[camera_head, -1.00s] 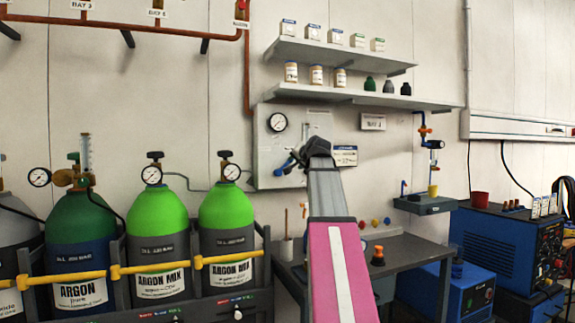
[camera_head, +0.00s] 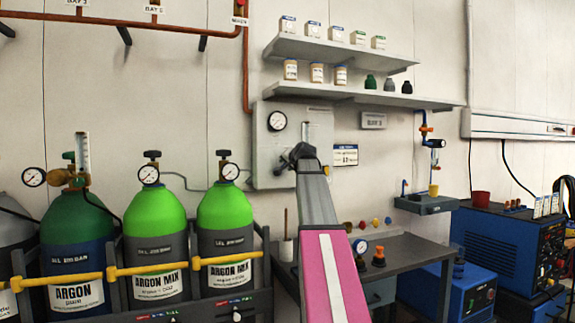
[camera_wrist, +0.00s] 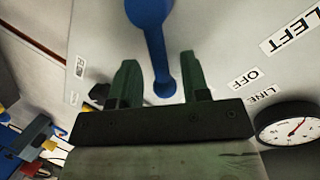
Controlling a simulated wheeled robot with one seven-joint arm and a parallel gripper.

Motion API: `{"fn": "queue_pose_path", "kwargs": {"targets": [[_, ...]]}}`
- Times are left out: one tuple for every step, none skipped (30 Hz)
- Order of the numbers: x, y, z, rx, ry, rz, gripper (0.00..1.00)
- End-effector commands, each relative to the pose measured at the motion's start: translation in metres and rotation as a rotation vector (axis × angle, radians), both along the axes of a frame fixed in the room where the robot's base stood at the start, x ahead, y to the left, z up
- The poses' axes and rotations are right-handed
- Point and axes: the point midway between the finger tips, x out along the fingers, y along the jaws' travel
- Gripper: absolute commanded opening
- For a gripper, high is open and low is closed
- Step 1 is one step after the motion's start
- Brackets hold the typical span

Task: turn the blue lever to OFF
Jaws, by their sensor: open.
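The blue lever (camera_wrist: 150,30) is on a pale panel in the wrist view. Its wide end is at the top edge and its narrow arm runs down to a round tip between my fingers. My gripper (camera_wrist: 160,66) is open, with one dark green finger on each side of the lever arm and a visible gap on both sides. An OFF label (camera_wrist: 246,79) is on the panel right of the lever. In the head view my gripper (camera_head: 290,160) is in front of the grey panel box (camera_head: 262,180) and hides the lever.
A round gauge (camera_wrist: 297,123) and a LINE label (camera_wrist: 259,96) are close to my gripper's right in the wrist view. Shelves (camera_head: 350,96) with jars are above the panel box. Green gas cylinders (camera_head: 225,205) stand left, a workbench (camera_head: 410,250) below right.

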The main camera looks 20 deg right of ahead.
Motion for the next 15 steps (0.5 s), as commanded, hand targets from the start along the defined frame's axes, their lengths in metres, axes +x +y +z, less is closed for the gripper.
{"fn": "queue_pose_path", "kwargs": {"targets": [[0.0023,-0.0001,-0.0004,0.0,0.0,0.0,0.42],[0.0028,0.0,-0.0006,0.0,0.0,0.0,0.42],[0.003,0.0001,-0.0007,0.0,-0.001,-0.001,0.42],[0.0031,0.0001,-0.0007,0.0,-0.001,-0.001,0.42],[0.0031,0.0002,-0.0008,0.0,-0.001,-0.001,0.42],[0.003,0.0002,-0.0008,0.0,-0.001,-0.001,0.42],[0.0029,0.0003,-0.0008,0.0,-0.001,-0.001,0.42],[0.0029,0.0003,-0.0008,0.0,-0.001,-0.001,0.42],[0.0028,0.0002,-0.0007,0.0,-0.001,-0.001,0.42],[0.0028,0.0003,-0.0008,0.0,-0.001,-0.001,0.39],[0.0028,0.0002,-0.0007,0.0,-0.001,-0.001,0.29],[0.0027,0.0002,-0.0008,0.0,0.0,0.0,0.16],[0.0027,0.0002,-0.0008,0.0,0.0,0.0,0.06],[0.0027,0.0002,-0.0008,0.0,0.0,0.0,0.0],[0.0027,0.0002,-0.0008,0.0,0.0,0.0,0.0]]}}
